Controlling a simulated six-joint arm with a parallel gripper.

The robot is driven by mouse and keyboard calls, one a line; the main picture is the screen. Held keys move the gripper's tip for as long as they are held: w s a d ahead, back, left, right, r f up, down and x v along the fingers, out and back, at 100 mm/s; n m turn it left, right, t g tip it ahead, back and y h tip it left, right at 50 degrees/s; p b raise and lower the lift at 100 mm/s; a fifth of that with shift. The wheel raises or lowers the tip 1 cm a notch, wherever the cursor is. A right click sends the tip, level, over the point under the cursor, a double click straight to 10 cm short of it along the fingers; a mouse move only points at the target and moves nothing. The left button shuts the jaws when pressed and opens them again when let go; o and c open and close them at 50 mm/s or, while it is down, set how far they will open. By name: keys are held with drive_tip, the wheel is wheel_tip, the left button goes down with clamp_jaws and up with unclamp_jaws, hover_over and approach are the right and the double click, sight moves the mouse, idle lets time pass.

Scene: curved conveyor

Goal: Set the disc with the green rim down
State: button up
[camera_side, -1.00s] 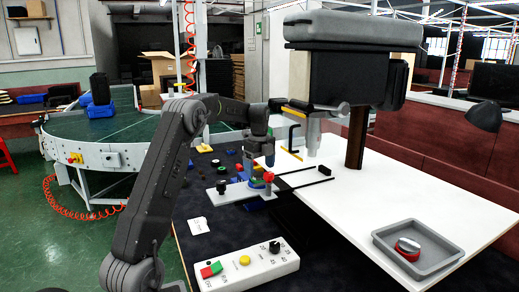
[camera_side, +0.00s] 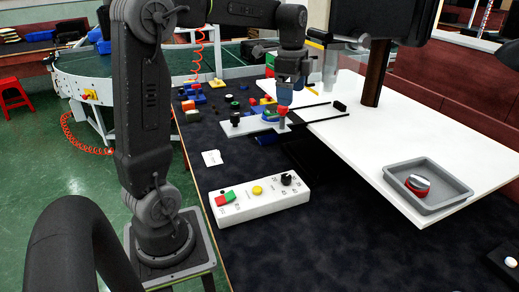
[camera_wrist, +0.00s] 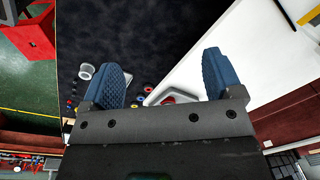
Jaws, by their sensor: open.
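My gripper (camera_side: 285,97) points down with blue fingertips over the white plate of a small fixture (camera_side: 240,126). In the wrist view my gripper (camera_wrist: 166,80) is open, its two textured blue fingers wide apart with nothing held between them. A small round piece with green and blue on it (camera_side: 270,116) sits on the plate, just left of and below the fingertips; it looks like the disc with the green rim, but it is too small to be sure. A red knob (camera_side: 282,111) stands right beside it, partly under the fingertips. I cannot tell whether the fingers touch anything.
Two dark rods (camera_side: 322,112) run right from the fixture over the white table (camera_side: 375,125). A grey tray (camera_side: 450,196) there holds a red and silver piece (camera_side: 418,184). A white control box (camera_side: 258,199) stands in front. Small coloured parts (camera_side: 190,105) lie behind.

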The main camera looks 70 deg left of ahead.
drive_tip(key=s+d+f+n+t, duration=0.2)
drive_tip(key=s+d+n, duration=0.2)
drive_tip(key=s+d, duration=0.4)
drive_tip(key=s+d+f+n+t, duration=0.2)
drive_tip(key=s+d+n, duration=0.3)
drive_tip(key=s+d, duration=0.3)
drive_tip(key=d, duration=0.2)
drive_tip(key=shift+s+d+n+t, duration=0.3)
drive_tip(key=shift+s+d+t, duration=0.05)
drive_tip(key=shift+d+t, duration=0.05)
drive_tip(key=shift+f, duration=0.1)
